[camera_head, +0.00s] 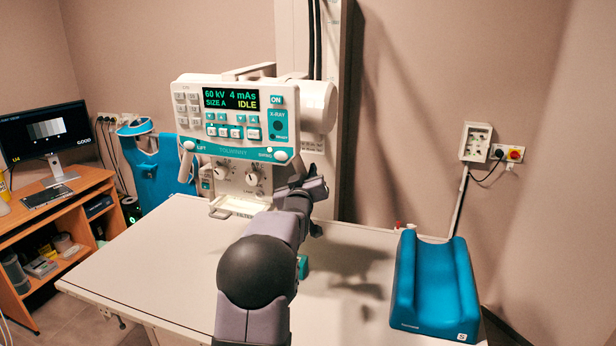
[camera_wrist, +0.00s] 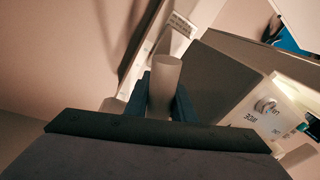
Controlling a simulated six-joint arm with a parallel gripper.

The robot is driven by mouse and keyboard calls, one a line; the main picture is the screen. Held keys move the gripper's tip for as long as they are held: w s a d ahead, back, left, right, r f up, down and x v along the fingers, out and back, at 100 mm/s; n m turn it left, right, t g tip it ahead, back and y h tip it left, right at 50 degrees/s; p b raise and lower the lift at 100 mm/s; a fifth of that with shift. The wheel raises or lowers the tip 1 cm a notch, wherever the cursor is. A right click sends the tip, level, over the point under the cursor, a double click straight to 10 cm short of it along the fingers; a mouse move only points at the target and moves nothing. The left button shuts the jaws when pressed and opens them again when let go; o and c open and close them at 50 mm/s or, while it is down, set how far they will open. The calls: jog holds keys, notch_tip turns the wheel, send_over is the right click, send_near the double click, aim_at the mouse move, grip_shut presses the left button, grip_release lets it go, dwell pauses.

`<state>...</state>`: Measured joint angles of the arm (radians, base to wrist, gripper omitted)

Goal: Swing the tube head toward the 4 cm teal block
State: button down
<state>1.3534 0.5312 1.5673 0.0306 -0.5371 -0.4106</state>
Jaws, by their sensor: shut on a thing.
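The tube head (camera_head: 232,125) is a white and teal box on a column, with a lit panel reading "60 kV 4 mAs SIZE A IDLE". A "LIFT" handle (camera_head: 187,160) hangs at its left; the matching "SWING" side is at the right. My gripper (camera_head: 312,188) is at the head's lower right. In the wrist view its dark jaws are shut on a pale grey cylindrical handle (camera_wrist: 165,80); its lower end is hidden. A small teal block (camera_head: 303,267) on the table shows behind my arm, mostly hidden. Its size cannot be told.
The white table (camera_head: 150,265) is largely clear on the left. A large blue cradle marked S (camera_head: 435,290) stands at its right. A desk with a monitor (camera_head: 45,130) is at far left, a blue stand (camera_head: 160,170) behind the table. A wall box (camera_head: 476,142) hangs at right.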

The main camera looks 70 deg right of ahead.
jog(key=shift+w+f+m+b, duration=0.9)
jog(key=shift+w+f+b, duration=0.45)
jog(key=shift+b, duration=0.55)
jog(key=shift+r, duration=0.15)
jog(key=c, duration=1.5)
grip_release()
jog(key=shift+w, duration=0.1)
jog(key=shift+a, duration=0.15)
jog(key=shift+b+v, duration=1.95)
jog(key=shift+v, duration=1.65)
